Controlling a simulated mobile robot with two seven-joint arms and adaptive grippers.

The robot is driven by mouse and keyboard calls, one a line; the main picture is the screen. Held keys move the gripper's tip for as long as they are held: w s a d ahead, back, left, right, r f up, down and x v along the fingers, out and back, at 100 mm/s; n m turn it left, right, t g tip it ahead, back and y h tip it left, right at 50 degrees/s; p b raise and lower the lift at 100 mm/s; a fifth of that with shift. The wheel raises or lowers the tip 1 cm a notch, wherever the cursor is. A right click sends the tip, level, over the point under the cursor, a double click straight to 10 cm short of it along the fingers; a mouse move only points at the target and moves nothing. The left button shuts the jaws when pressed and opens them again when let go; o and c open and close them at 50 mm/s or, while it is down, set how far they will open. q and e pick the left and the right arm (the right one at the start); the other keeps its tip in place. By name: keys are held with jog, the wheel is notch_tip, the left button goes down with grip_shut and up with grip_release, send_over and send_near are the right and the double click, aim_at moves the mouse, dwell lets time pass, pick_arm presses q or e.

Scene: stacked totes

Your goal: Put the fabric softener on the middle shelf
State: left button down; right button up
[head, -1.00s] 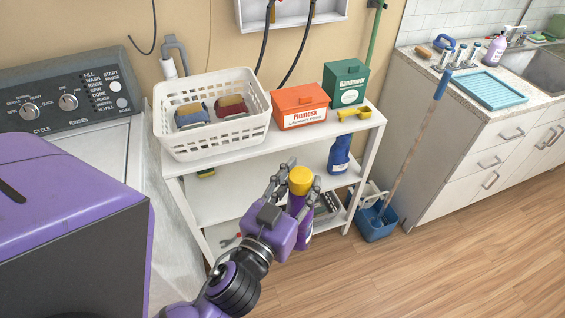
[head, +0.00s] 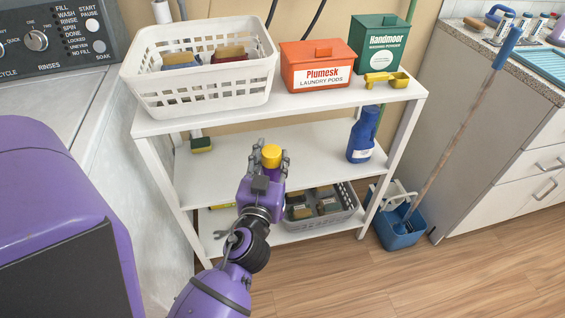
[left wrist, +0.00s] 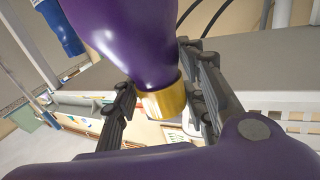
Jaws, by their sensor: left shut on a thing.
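The fabric softener shows in the left wrist view as a purple bottle (left wrist: 130,40) with a yellow cap. My left gripper (head: 270,162) is shut on the bottle, with fingers on both sides near the cap. It is in front of the shelf unit, overlapping the middle shelf (head: 310,148) in the picture. My right gripper is not in view.
The top shelf holds a white basket (head: 200,95), an orange pod box (head: 317,75), a green powder box (head: 380,45) and a yellow scoop (head: 385,79). A grey basket (head: 335,222) is on the bottom shelf. A blue mop bucket (head: 400,232) stands right. The middle shelf's centre looks clear.

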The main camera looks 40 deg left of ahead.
pick_arm(q)
jog(key=shift+w+a+f, duration=0.3)
jog(key=shift+w+a, duration=0.05)
jog(key=shift+w, duration=0.05)
jog(key=f+x, duration=0.1)
jog(key=x, duration=1.6)
jog(key=shift+w+a+y+p, duration=0.15)
jog(key=shift+a+y+p, duration=0.25)
jog(key=shift+a+p, duration=0.05)
jog(key=shift+f, duration=0.1)
jog(key=shift+f, duration=0.1)
jog(key=c, duration=1.1)
grip_release()
jog(key=shift+f, duration=0.1)
